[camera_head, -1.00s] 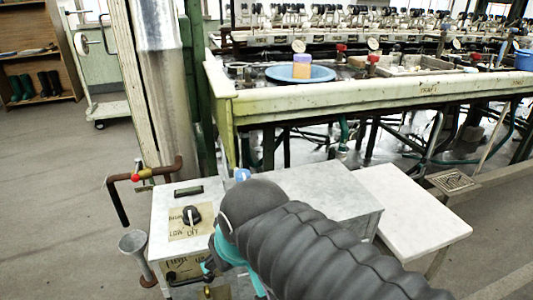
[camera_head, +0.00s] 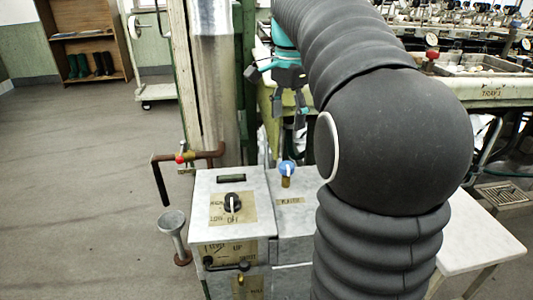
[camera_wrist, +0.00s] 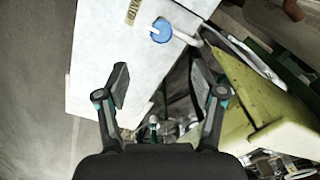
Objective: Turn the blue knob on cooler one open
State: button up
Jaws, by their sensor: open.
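The blue knob (camera_head: 287,168) stands on a short brass stem on top of a pale grey box, the cooler (camera_head: 292,220), behind a label that seems to read WATER. In the wrist view the blue knob (camera_wrist: 161,30) shows at the top, beyond the fingertips, with a white lever or pipe next to it. My gripper (camera_head: 289,112) is above and behind the knob in the head view, apart from it. In the wrist view my gripper (camera_wrist: 159,78) is open, with nothing between its fingers. I cannot read a number on the cooler.
A black dial (camera_head: 232,202) sits on the box's left part. A rusty pipe with a red valve (camera_head: 180,158) and a grey funnel (camera_head: 173,222) stand to the left. A post (camera_head: 212,75) and the yellowish basin table (camera_head: 490,92) are behind. Floor at left is clear.

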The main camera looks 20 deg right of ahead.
aim_at(287, 164)
jog(key=shift+m, duration=0.3)
jog(key=f, duration=0.4)
jog(key=f+b, duration=0.1)
jog(key=f, duration=0.4)
jog(key=f+b, duration=0.1)
jog(key=f, duration=0.3)
jog(key=shift+w+d+f, duration=0.3)
jog(key=shift+d+f, duration=0.05)
jog(key=c, duration=1.1)
jog(key=shift+c, duration=0.2)
